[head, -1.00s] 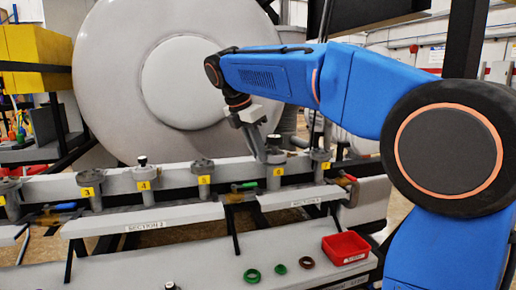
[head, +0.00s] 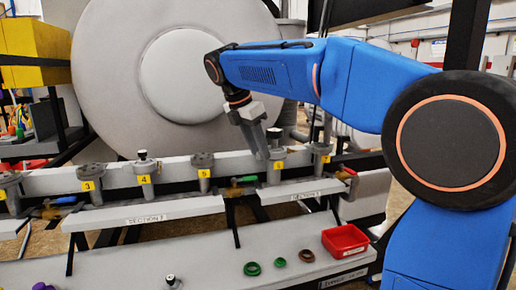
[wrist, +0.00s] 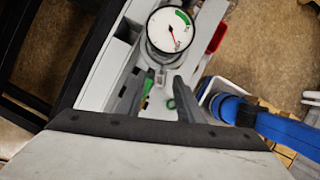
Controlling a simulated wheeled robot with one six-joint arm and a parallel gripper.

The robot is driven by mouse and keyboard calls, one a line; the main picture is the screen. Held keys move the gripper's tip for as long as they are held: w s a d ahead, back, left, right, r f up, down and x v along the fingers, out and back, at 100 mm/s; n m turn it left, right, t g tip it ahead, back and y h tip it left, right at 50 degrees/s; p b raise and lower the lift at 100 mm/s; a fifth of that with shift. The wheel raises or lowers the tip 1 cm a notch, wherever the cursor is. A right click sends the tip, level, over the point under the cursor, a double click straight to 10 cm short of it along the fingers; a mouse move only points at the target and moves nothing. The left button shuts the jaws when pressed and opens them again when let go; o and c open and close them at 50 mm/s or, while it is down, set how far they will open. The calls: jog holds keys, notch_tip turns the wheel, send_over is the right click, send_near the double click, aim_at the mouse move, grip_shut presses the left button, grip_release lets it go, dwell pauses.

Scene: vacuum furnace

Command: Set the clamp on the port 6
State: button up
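Port 6 (head: 277,174) is a grey upright port with a yellow number plate on the rail, and a dark-topped part stands on it. My gripper (head: 262,155) points down just to the left of port 6, close to its top. In the wrist view, the two dark fingers of my gripper (wrist: 158,95) stand apart with a gap between them. A round white gauge (wrist: 170,30) with a green sector and red needle is just beyond the fingertips. A green part (wrist: 148,90) shows near the left finger. I cannot make out the clamp clearly.
Ports 5 (head: 203,173), 4 (head: 144,178) and 3 (head: 88,185) line the rail to the left. A red bin (head: 345,240) stands on the lower bench. Green rings (head: 252,268) and a brown ring (head: 306,256) lie left of it. The large round furnace door rises behind.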

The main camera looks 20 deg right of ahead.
jog(key=shift+r, duration=0.1)
jog(key=v, duration=1.7)
jog(key=shift+d, duration=0.1)
jog(key=s+d+f+m+t+y, duration=0.1)
jog(key=s+d+f+m, duration=0.3)
jog(key=f, duration=0.9)
jog(key=s+d+f+m+t+y, duration=0.1)
jog(key=s+d+f+m, duration=0.4)
jog(key=s+f+m, duration=0.5)
jog(key=s+d+f+m+t+y, duration=0.1)
jog(key=s+d+f+m, duration=0.3)
jog(key=s+f+m, duration=0.4)
jog(key=s+f+y, duration=0.1)
jog(key=s+f, duration=0.6)
jog(key=f, duration=0.3)
jog(key=shift+d, duration=0.25)
jog(key=shift+r, duration=0.1)
jog(key=shift+c, duration=0.5)
